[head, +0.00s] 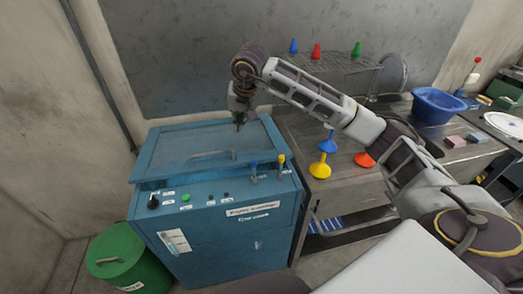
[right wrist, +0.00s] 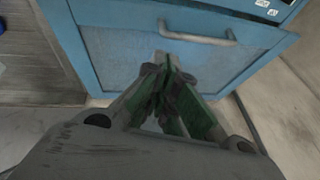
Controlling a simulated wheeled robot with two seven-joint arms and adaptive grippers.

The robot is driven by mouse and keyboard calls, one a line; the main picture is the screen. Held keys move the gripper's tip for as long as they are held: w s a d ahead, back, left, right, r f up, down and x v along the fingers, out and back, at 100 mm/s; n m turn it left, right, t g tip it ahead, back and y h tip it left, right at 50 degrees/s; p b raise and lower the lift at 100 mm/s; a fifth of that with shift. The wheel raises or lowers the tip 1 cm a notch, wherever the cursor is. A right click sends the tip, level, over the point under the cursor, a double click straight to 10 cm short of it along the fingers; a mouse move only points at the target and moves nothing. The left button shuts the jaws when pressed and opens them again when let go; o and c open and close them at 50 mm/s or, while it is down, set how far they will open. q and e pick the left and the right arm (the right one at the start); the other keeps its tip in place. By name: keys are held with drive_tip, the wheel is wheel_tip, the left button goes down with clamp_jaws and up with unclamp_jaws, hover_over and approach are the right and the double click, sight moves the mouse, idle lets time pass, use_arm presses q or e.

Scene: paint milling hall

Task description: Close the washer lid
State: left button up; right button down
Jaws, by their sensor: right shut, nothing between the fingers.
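The washer (head: 215,225) is a blue cabinet with a sloped control panel in the head view. Its lid (head: 180,145) is a blue frame with a grey panel and a bar handle (head: 212,156). The lid lies low over the top, with a narrow dark gap under its front edge. The lid (right wrist: 110,50) and its handle (right wrist: 200,38) also show in the right wrist view. My right gripper (head: 238,127) points down over the lid, just behind the handle. It is shut and empty; I cannot tell whether its tips (right wrist: 160,62) touch the lid. My left gripper is not in view.
A green bin (head: 118,262) stands left of the washer. A bench to the right holds blue and yellow funnels (head: 322,168), a red one (head: 364,159) and a blue basin (head: 437,104). Two small levers (head: 281,165) stand up at the panel's right. A wall is behind.

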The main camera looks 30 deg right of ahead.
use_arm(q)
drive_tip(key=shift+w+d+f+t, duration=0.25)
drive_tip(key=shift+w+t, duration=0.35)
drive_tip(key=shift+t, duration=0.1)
use_arm(e)
drive_tip(key=shift+n+g+h, duration=0.7)
drive_tip(key=shift+g, duration=0.1)
drive_tip(key=d, duration=0.1)
drive_tip(key=s+d, duration=0.1)
drive_tip(key=s+d+f, duration=0.1)
drive_tip(key=shift+s+d, duration=0.25)
drive_tip(key=shift+d, duration=0.15)
drive_tip(key=shift+d, duration=0.15)
drive_tip(key=shift+f, duration=0.1)
drive_tip(key=p, duration=0.2)
hover_over(253, 157)
drive_tip(key=shift+s+a+f, duration=0.15)
drive_tip(key=shift+f, duration=2.2)
drive_tip(key=shift+s+a+f, duration=0.1)
drive_tip(key=shift+s+f, duration=0.05)
drive_tip(key=shift+f, duration=2.15)
drive_tip(key=shift+s+f+p, duration=0.2)
drive_tip(key=shift+f+p, duration=0.3)
drive_tip(key=shift+f, duration=1.55)
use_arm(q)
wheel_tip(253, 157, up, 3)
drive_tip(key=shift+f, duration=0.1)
use_arm(e)
drive_tip(key=shift+f, duration=0.15)
